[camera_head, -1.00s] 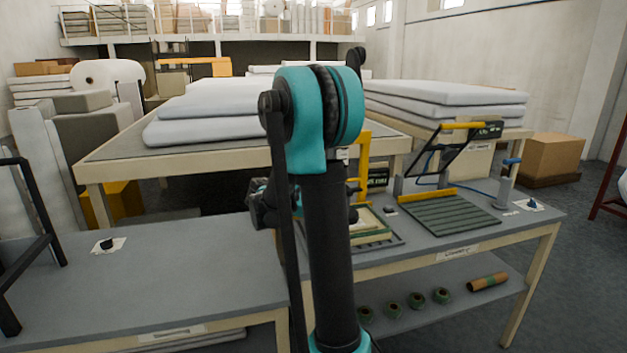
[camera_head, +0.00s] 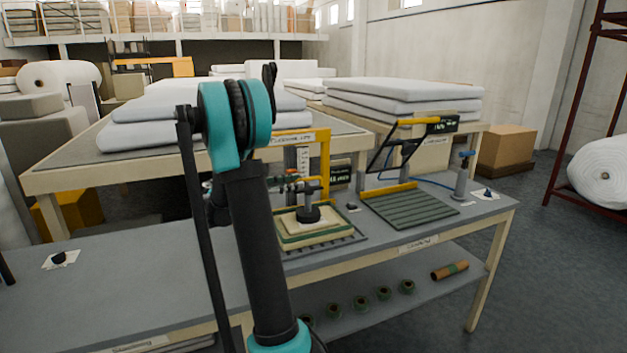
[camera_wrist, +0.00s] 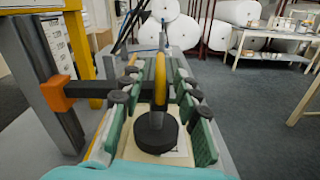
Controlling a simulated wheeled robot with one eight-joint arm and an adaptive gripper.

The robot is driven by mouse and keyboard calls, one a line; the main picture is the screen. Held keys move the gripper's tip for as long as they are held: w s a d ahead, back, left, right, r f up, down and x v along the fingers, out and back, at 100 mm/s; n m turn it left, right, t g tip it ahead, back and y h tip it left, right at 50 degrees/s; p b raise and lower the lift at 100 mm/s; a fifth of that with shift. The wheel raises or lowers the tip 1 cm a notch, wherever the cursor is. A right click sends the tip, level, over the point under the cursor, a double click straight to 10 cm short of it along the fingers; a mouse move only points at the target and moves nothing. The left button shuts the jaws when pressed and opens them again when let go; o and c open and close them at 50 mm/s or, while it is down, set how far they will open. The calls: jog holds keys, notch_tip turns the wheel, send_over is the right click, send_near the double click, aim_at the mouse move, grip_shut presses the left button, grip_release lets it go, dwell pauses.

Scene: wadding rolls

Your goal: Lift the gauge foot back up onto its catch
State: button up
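The gauge stands on the right table, with a yellow frame (camera_head: 325,165) and a grey post (camera_wrist: 40,75). Its dark round foot (camera_head: 309,214) appears to rest on a pale layered pad (camera_head: 290,240). The foot also shows in the wrist view (camera_wrist: 156,133), below an upright yellow ring handle (camera_wrist: 160,80). A dark arm runs from the handle to an orange block (camera_wrist: 77,93) on the post. My gripper (camera_wrist: 158,112) is open, its green-padded fingers on either side of the handle with gaps. It also shows at the gauge in the head view (camera_head: 295,183). I cannot make out the catch.
A ribbed plate (camera_head: 410,207) with a raised yellow-edged frame (camera_head: 400,140) stands right of the gauge. A grey post with a blue top (camera_head: 462,175) is further right. Green rolls (camera_head: 358,304) lie on the lower shelf. The left tabletop (camera_head: 150,285) is mostly clear.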

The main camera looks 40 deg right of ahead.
aim_at(314, 178)
jog(key=x, duration=0.7)
jog(key=shift+s+d, duration=0.1)
jog(key=shift+d, duration=0.3)
grip_shut()
